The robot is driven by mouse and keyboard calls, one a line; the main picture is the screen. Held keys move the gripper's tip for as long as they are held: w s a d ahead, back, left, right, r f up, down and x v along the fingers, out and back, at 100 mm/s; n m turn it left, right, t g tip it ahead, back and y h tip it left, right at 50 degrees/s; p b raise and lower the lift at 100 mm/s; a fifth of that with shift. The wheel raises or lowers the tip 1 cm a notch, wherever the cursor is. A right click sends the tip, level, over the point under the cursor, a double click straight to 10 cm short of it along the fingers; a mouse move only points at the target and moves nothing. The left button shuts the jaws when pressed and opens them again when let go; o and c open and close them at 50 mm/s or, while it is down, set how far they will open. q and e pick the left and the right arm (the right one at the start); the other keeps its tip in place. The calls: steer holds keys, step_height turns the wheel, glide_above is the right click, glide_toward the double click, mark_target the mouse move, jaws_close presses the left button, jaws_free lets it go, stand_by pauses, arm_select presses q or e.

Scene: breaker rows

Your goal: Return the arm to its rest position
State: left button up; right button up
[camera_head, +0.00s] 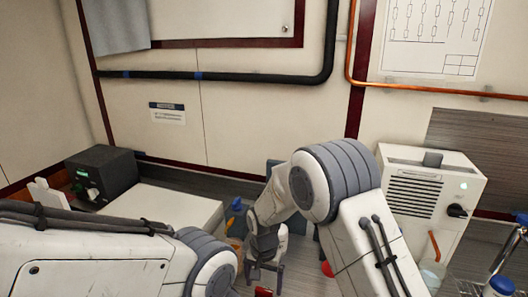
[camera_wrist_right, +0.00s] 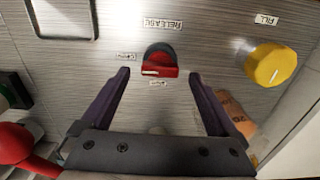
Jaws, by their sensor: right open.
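My right arm reaches forward and down in the head view, and its gripper (camera_head: 265,277) hangs low near the bottom edge. In the right wrist view the gripper (camera_wrist_right: 160,74) is open and empty. Its two dark fingers stand apart, with a red knob (camera_wrist_right: 160,64) showing between their tips, below a RELEASE label. I cannot tell whether the fingers touch the panel. A yellow knob (camera_wrist_right: 271,65) with a FILL label is to the right. My left arm crosses the lower left of the head view; its gripper is not visible.
A white unit (camera_head: 432,195) with a grille and black knob stands on the right. A black box (camera_head: 103,172) is on the left. A red ball-ended lever (camera_wrist_right: 14,143) is at the wrist view's lower left. A dark pipe (camera_head: 250,77) runs along the wall.

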step_height(320, 180, up, 8)
steer(key=r+b, duration=0.1)
step_height(320, 180, down, 11)
steer(key=shift+f+p, duration=0.15)
steer(key=shift+p, duration=0.8)
steer(key=shift+n, duration=0.5)
steer(key=n, duration=0.7)
steer(key=shift+n+p, duration=0.3)
steer(key=shift+p, duration=0.05)
steer(key=n, duration=0.5)
steer(key=shift+p, duration=0.35)
steer(key=n, duration=0.4)
steer(key=shift+n+p, duration=0.3)
steer(key=shift+p, duration=0.1)
step_height(320, 180, up, 2)
steer(key=shift+r+b, duration=0.25)
steer(key=shift+b, duration=0.2)
steer(key=shift+r, duration=0.9)
